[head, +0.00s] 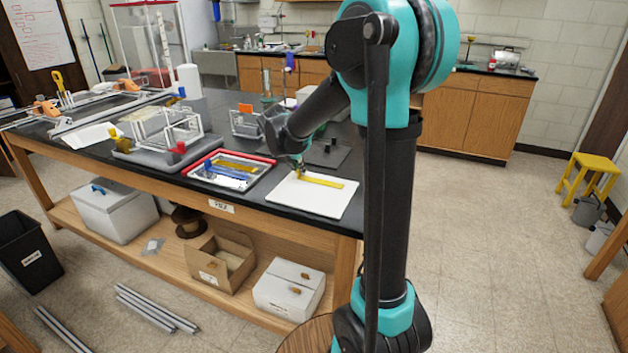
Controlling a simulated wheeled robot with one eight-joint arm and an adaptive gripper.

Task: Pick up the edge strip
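A yellow strip (325,181), which looks like the edge strip, lies on a white board (312,202) near the front right corner of the black-topped workbench. My arm reaches down over the bench from the right. My gripper (299,169) is just above or at the left end of this strip; I cannot tell whether it touches it. The fingers are too small to tell open from shut. Another yellow strip (237,165) lies with blue and pale pieces in a red-and-black rimmed tray (198,170) left of the board.
A grey base with a clear frame (160,140) stands left of the tray. A dark mat (328,155) with small black pieces lies behind the board. Metal extrusions (155,308) lie on the floor.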

